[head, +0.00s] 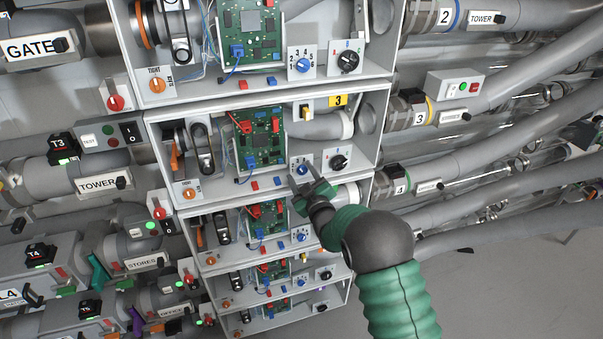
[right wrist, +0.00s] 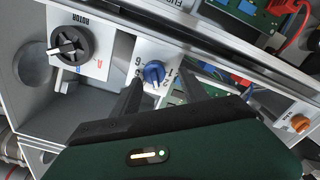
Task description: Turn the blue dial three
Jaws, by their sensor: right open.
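A blue dial (head: 302,170) sits on a small white numbered plate in the second box from the top. My right gripper (head: 305,182) is directly in front of it, partly covering the plate. In the right wrist view the blue dial (right wrist: 154,72) shows just beyond the two dark fingertips of the right gripper (right wrist: 158,86). The fingers are apart and nothing is between them; I cannot tell whether they touch the plate. Similar blue dials are in the top box (head: 302,65) and the third box (head: 301,236). My left gripper is not in view.
A black rotor knob (right wrist: 68,46) is close to the blue dial. A green circuit board (head: 260,135) and an orange knob (head: 189,194) share the box. The box's shelf edges run above and below the gripper. Grey pipes (head: 480,150) fill the right side.

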